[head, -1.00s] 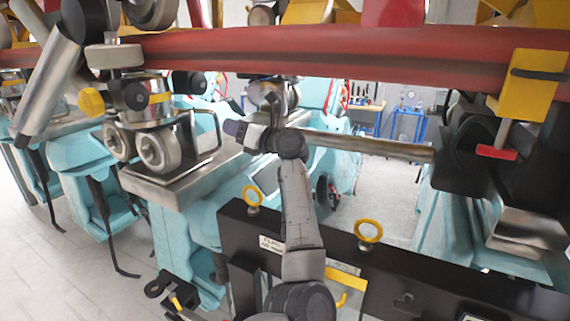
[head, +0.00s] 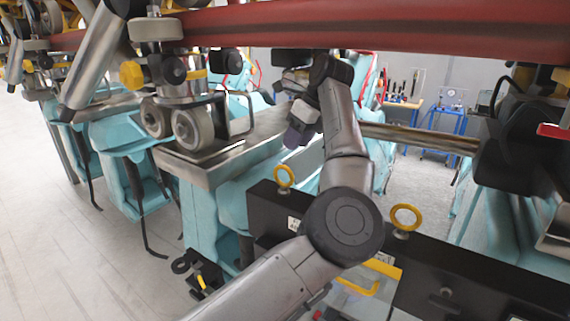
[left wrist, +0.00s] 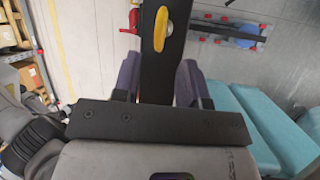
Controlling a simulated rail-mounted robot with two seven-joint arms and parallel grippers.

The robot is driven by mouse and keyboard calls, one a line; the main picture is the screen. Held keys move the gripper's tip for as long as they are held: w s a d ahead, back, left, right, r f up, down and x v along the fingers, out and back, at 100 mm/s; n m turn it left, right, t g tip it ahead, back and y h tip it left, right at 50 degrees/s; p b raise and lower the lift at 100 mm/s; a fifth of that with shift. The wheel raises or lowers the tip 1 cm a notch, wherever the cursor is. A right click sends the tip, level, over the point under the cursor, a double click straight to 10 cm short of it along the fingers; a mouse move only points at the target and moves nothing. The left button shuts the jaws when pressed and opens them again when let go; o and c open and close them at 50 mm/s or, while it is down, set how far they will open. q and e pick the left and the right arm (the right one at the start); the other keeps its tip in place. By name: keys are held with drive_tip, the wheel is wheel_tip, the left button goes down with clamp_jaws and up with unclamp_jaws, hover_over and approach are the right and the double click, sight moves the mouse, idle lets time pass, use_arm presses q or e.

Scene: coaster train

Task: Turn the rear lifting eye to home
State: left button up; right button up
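Two yellow lifting eyes stand on a black beam (head: 455,275) in the head view. One eye (head: 284,178) is at its left end and the other eye (head: 405,218) is farther right; I cannot tell which is called rear. My left gripper (head: 295,138) points downward above the left eye, apart from it. In the left wrist view its dark purple fingers (left wrist: 160,82) are spread and empty, with the black beam (left wrist: 158,70) showing between them. One yellow eye (left wrist: 163,28), seen nearly edge-on, lies beyond the fingertips. My right gripper is out of view.
A red rail (head: 400,28) crosses above the left gripper. A metal plate with a wheel assembly (head: 190,125) stands to the left. A horizontal steel bar (head: 420,137) runs to the right behind my arm. Open floor (head: 60,240) lies at left.

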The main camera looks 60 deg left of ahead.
use_arm(q)
drive_tip(key=shift+p+x, duration=0.4)
drive_tip(key=shift+x, duration=2.9)
